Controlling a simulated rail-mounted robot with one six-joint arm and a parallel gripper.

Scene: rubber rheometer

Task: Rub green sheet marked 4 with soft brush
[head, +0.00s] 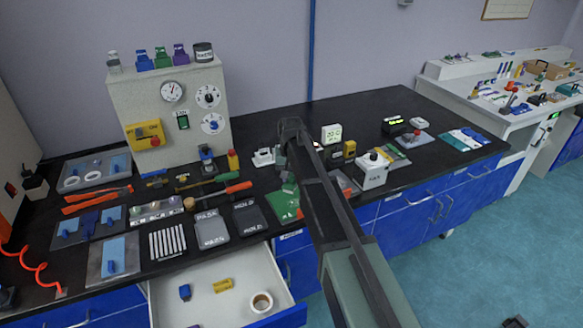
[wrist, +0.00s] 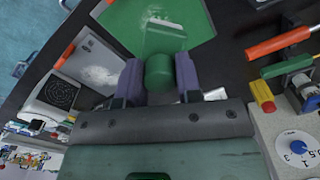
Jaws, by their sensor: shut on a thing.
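The green sheet (head: 283,206) lies on the black bench, partly hidden behind my arm in the head view. In the wrist view the green sheet (wrist: 125,22) fills the top middle, with a whitish mark I cannot read. My gripper (wrist: 159,78) is shut on a green cylindrical handle (wrist: 159,70), which I take to be the soft brush. Its paler head (wrist: 165,38) overlaps the sheet and part of the mark; I cannot tell whether it touches. In the head view my gripper (head: 287,168) is above the sheet's far side, and the brush is not clearly visible.
A dark mould plate (head: 250,218) and a grey plate (head: 211,230) lie left of the sheet. An orange-handled tool (head: 238,187) lies behind them. A white box (head: 372,171) stands to the right. An open drawer (head: 230,305) juts out in front.

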